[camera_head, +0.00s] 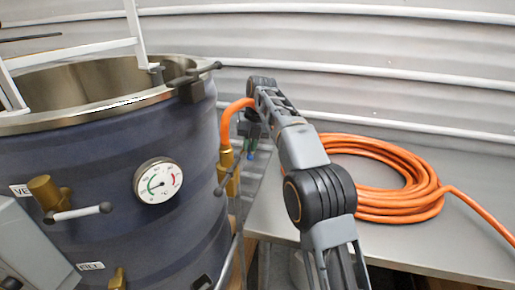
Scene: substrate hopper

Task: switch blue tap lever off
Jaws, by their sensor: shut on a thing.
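A small blue piece, which looks like the blue tap lever (250,155), shows just right of a brass hose fitting (228,165) on the right side of the dark blue vessel. Most of the lever and its tap body are hidden. My gripper (249,143) reaches down from the arm's far end, behind the orange hose bend, and its tips are at the blue piece. The jaws look closed on it, though they are small and dark here. I cannot tell the lever's angle.
The large dark vessel (100,165) carries a dial gauge (158,180) and a brass valve with a grey lever (82,212). An orange hose coil (400,190) lies on the grey bench (470,180) at right. Bench space behind the coil is clear.

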